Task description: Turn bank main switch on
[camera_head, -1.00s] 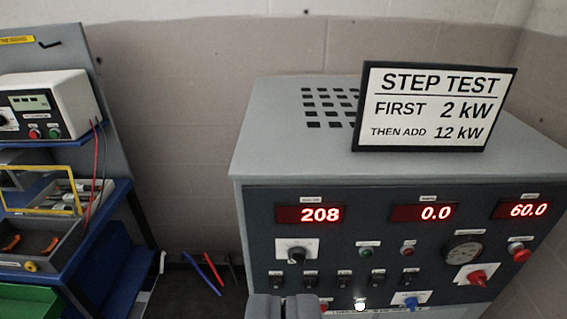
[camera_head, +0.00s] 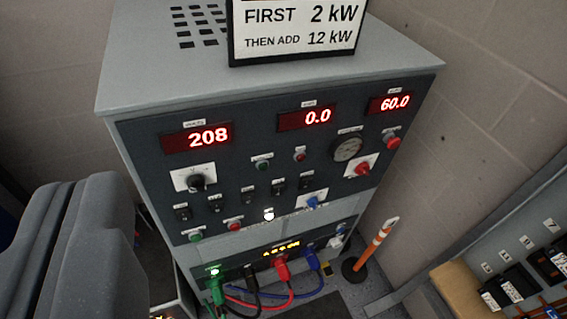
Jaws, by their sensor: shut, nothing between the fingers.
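The grey load bank cabinet (camera_head: 270,75) has a dark front panel. The panel carries a red rotary switch (camera_head: 362,168) on a white plate at the right, a blue rotary switch (camera_head: 312,202) lower down, and a black knob (camera_head: 197,183) at the left. Several small black toggles (camera_head: 248,192) sit in a row between them. The labels are too small to read, so I cannot tell which is the bank main switch. The displays read 208, 0.0 and 60.0. My gripper (camera_head: 90,200) is shut and empty at the lower left, apart from the panel in the picture.
A step test sign (camera_head: 297,30) stands on the cabinet. Green, black, red (camera_head: 282,268) and blue cables plug into the lower panel. An orange-and-white post (camera_head: 378,245) stands right of the cabinet. A rack with black breakers (camera_head: 510,285) is at the lower right.

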